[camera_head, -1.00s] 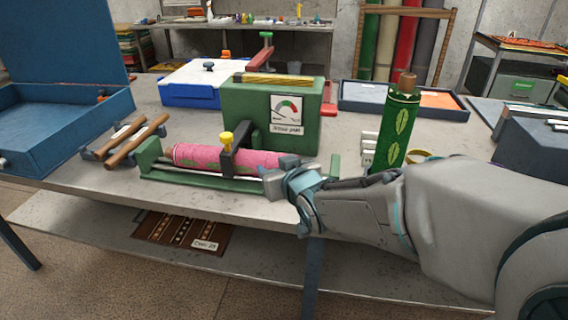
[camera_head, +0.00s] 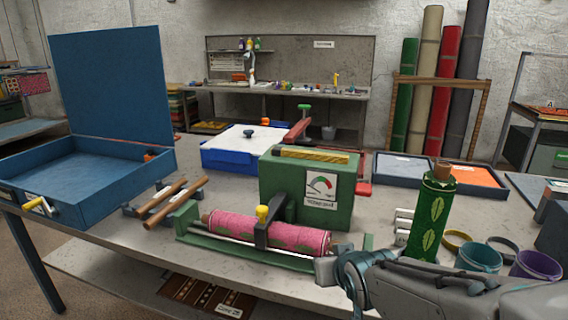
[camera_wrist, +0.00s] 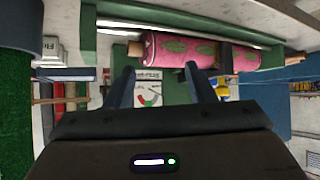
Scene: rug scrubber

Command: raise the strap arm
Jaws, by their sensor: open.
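The strap arm (camera_head: 261,236) is a dark bar with a yellow knob (camera_head: 262,213). It lies down across the pink patterned roll (camera_head: 300,234), which rests in the green cradle of the machine (camera_head: 307,192). In the wrist view the picture is upside down; the roll (camera_wrist: 180,50) is near the top and the strap arm (camera_wrist: 226,60) stands right of my fingers. My gripper (camera_head: 326,268) is at the front right end of the roll, away from the strap arm. In the wrist view its two fingers (camera_wrist: 163,85) are apart with nothing held between them.
A green roll (camera_head: 432,218) stands upright on the table to the right, with cups (camera_head: 480,256) beside it. Two wooden rods (camera_head: 172,202) lie left of the machine. An open blue box (camera_head: 85,176) stands at far left. A blue tray with a white top (camera_head: 240,140) is behind.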

